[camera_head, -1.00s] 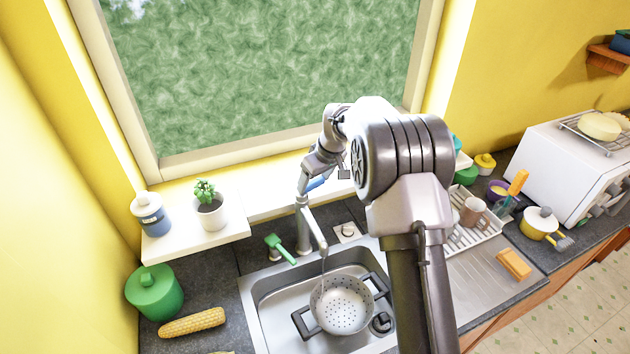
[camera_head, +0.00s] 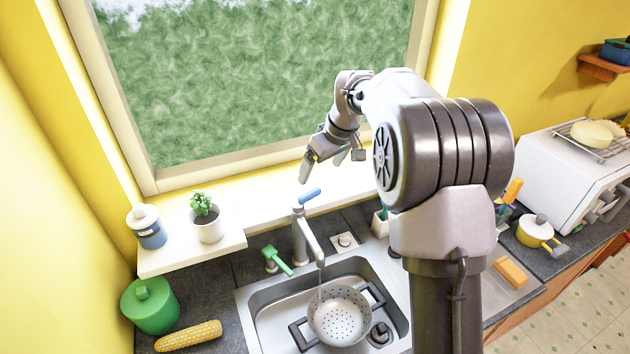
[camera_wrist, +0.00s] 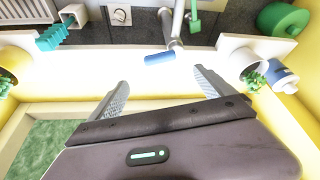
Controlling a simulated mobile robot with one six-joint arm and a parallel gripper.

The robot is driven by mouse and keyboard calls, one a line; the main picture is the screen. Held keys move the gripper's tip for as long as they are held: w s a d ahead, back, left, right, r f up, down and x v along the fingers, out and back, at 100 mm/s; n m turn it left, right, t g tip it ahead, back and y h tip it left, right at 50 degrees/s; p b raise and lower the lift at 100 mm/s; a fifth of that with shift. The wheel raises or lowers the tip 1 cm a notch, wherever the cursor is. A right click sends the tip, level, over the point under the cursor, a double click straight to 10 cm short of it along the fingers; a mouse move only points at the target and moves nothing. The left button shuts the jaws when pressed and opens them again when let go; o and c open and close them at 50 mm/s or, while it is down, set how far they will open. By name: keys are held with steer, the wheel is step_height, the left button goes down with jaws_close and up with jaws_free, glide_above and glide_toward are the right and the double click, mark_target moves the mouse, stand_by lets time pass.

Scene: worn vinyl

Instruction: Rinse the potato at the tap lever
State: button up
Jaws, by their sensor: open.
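The tap (camera_head: 300,238) stands behind the sink, with a blue lever (camera_head: 309,195) on top. A thin stream of water (camera_head: 320,282) seems to fall from its spout into a perforated colander (camera_head: 338,318) in the sink. My gripper (camera_head: 322,166) is open and empty, above and a little behind the lever, apart from it. In the wrist view the blue lever (camera_wrist: 160,58) lies just beyond the gap between my open fingertips (camera_wrist: 160,80). I cannot make out a potato in either current view.
The sink (camera_head: 262,318) has a green brush (camera_head: 278,262) at its back edge. A potted plant (camera_head: 206,220) and blue jar (camera_head: 148,228) stand on the sill at left. A green pot (camera_head: 150,306) and corn cob (camera_head: 188,336) are left of the sink.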

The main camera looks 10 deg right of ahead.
steer(key=v, duration=0.5)
steer(key=shift+s+r, duration=0.1)
steer(key=shift+r, duration=0.15)
